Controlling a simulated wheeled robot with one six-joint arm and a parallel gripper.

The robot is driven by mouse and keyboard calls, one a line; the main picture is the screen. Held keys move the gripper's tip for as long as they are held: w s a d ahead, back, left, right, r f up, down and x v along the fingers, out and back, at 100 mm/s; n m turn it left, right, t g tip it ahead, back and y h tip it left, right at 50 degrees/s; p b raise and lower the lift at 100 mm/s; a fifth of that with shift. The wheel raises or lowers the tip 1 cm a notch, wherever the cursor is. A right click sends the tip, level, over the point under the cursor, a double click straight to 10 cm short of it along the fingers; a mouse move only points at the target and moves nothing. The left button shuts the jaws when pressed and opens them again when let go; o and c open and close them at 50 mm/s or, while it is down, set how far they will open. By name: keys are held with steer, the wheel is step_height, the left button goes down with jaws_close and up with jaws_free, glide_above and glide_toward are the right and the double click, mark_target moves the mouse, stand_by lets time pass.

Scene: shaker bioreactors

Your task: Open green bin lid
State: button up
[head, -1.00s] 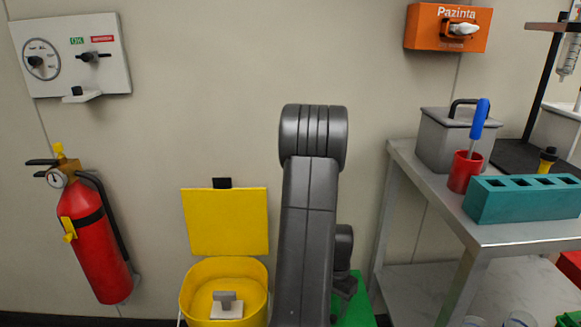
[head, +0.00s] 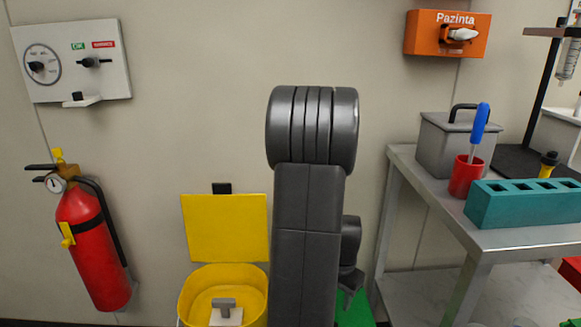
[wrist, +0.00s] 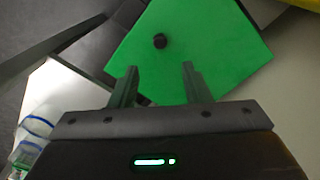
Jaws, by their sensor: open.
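The green bin lid (wrist: 190,50) lies shut and flat in the wrist view, with a small dark knob (wrist: 160,41) on it. In the head view only a corner of the green lid (head: 355,312) shows at the bottom, right of my arm, which hides the rest. My gripper (wrist: 158,75) is open and empty above the lid. Its two fingers point toward the knob, which appears just beyond the fingertips and between them. I cannot tell the height of the fingers above the lid.
Left of my arm stands a yellow bin (head: 187,296) with its yellow lid (head: 226,228) raised and a grey-handled object (head: 225,312) inside. A metal table (head: 478,236) stands on the right. A red fire extinguisher (head: 92,245) hangs on the left wall. Clear containers (wrist: 30,140) show at lower left in the wrist view.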

steer(key=shift+r+p, duration=0.4)
steer(key=shift+r, duration=1.3)
